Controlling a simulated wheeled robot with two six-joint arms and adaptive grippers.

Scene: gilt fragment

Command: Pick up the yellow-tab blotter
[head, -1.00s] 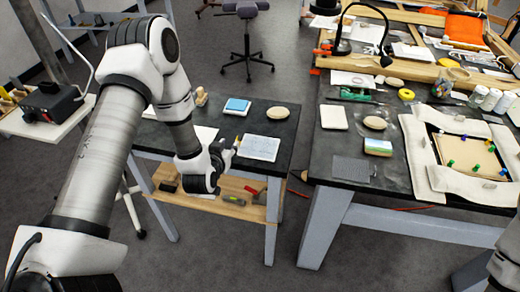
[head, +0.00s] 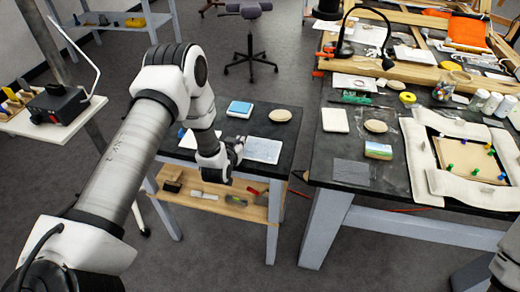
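No yellow tab shows clearly, so I cannot tell for sure which item is the yellow-tab blotter. A pale blue-white flat pad (head: 264,150) lies on the small dark table (head: 283,132). My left gripper (head: 237,148) is at the left edge of this pad, low over the table front. Its fingers are small and partly hidden by its own body, so I cannot tell whether it is open or shut, or whether it touches the pad. A blue-and-white block (head: 239,108) lies behind it. My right gripper is not in view.
An oval tan piece (head: 280,115) lies behind the pad. A white sheet (head: 187,140) is partly behind my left arm. The larger table (head: 322,165) at right holds a white pad (head: 335,120), a yellow-green-blue block (head: 378,150) and a lamp (head: 386,60). A gap separates the tables.

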